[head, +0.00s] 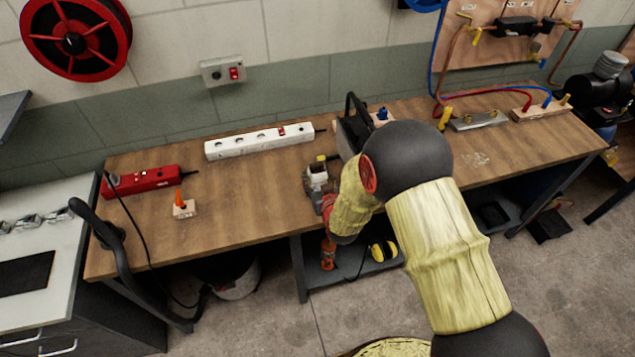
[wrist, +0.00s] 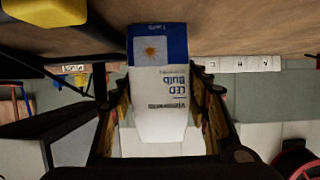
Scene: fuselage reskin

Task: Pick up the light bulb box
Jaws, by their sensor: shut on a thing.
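The light bulb box (wrist: 160,85) is white and blue with "LED Bulb" lettering that reads upside down in the wrist view. My gripper (wrist: 161,105) is shut on it, with one finger against each side. In the head view my gripper (head: 322,190) is at the front edge of the wooden workbench (head: 250,185), and my arm hides part of it. The box is hard to make out there among the small pale and dark shapes at the gripper. I cannot tell whether the box touches the bench.
A white power strip (head: 259,142) lies behind the gripper, and a red one (head: 142,181) lies to the left. An orange-topped piece (head: 183,207) stands on the bench. A black object (head: 352,125) stands just right of the gripper.

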